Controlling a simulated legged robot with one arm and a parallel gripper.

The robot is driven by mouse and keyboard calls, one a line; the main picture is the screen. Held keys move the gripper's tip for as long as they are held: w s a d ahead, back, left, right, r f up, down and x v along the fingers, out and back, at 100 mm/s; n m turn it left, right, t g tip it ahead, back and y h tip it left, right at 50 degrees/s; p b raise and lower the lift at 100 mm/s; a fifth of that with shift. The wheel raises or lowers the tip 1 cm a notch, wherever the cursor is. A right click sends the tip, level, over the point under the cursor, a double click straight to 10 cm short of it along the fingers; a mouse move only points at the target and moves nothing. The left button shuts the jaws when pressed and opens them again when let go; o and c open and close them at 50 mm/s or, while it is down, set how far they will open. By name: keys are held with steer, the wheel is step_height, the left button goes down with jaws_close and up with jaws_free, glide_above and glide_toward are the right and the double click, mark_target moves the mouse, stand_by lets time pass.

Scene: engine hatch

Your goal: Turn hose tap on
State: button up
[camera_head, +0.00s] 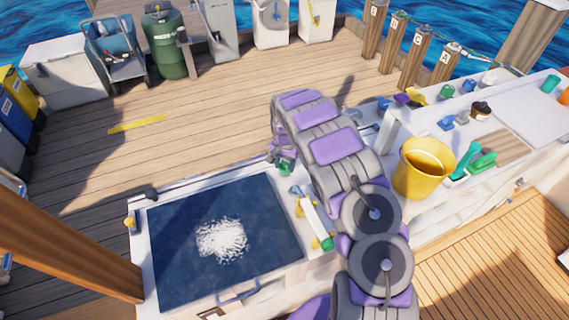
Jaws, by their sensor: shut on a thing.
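My purple and grey arm reaches from the bottom over the white counter and bends down at its far end. My gripper (280,158) is small in view and partly hidden by the arm, at the far right corner of the dark hatch. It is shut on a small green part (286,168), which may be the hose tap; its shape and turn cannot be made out. Just nearer lies a white bar (313,222) with a blue piece at one end and a green piece at the other. The dark blue hatch panel (180,250) is flat, with a white patch on it.
A yellow bucket (422,168) stands on the counter right of my arm. Green brushes (466,160) and small coloured parts lie beyond it. A wooden post (70,235) stands at the left. The deck (190,130) behind the hatch is mostly clear.

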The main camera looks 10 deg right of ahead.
steer(key=shift+w+r, duration=0.1)
steer(key=shift+r, duration=0.05)
steer(key=n+p, duration=0.3)
steer(key=shift+r, duration=0.15)
steer(key=n+p, duration=0.5)
steer(key=shift+n, duration=0.3)
steer(key=n+p, duration=0.4)
steer(key=shift+w, duration=0.1)
steer(key=n+p, duration=0.3)
steer(key=n, duration=0.2)
steer(key=shift+f, duration=0.2)
steer(key=o, duration=1)
steer(key=shift+f, duration=0.1)
steer(key=shift+o, duration=0.2)
